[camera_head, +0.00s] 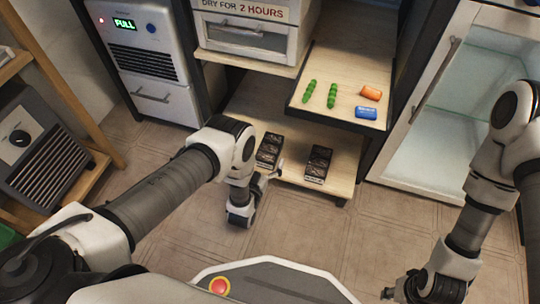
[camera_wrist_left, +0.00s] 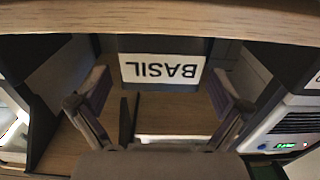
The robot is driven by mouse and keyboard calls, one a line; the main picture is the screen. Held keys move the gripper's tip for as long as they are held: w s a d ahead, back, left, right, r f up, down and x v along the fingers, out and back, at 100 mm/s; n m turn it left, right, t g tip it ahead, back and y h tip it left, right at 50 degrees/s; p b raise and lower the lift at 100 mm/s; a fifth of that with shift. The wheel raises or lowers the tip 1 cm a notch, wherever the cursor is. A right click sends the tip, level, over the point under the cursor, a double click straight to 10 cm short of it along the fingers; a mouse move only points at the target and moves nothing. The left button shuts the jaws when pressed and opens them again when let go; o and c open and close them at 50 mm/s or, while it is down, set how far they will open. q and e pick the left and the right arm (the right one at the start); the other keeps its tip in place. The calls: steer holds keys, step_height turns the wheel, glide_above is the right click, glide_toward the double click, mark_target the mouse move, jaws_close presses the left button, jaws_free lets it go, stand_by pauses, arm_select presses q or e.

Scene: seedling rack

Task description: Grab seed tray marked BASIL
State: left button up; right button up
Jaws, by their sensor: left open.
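In the left wrist view a white label reading BASIL (camera_wrist_left: 161,69), upside down, is on the front of a dark tray between my left fingers. In the head view two dark trays lie on the low wooden shelf, a left one (camera_head: 269,150) and a right one (camera_head: 318,164); their labels are too small to read there. My left gripper (camera_wrist_left: 160,92) is open, with a finger on either side of the label. In the head view it is at the shelf's front edge, partly hidden by my wrist. My right gripper (camera_head: 389,293) is low at the right, away from the trays.
A machine showing FULL (camera_head: 140,60) stands at the left. A glass-door cabinet (camera_head: 430,125) stands at the right. The floor in front is clear.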

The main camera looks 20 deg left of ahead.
mark_target(270, 151)
arm_select(q)
steer(key=w, duration=0.1)
steer(key=w+b, duration=0.1)
steer(key=shift+w+f, duration=0.2)
steer(key=shift+w, duration=0.15)
steer(key=shift+w+r, duration=0.1)
steer(key=shift+r, duration=0.05)
steer(key=c, duration=1.4)
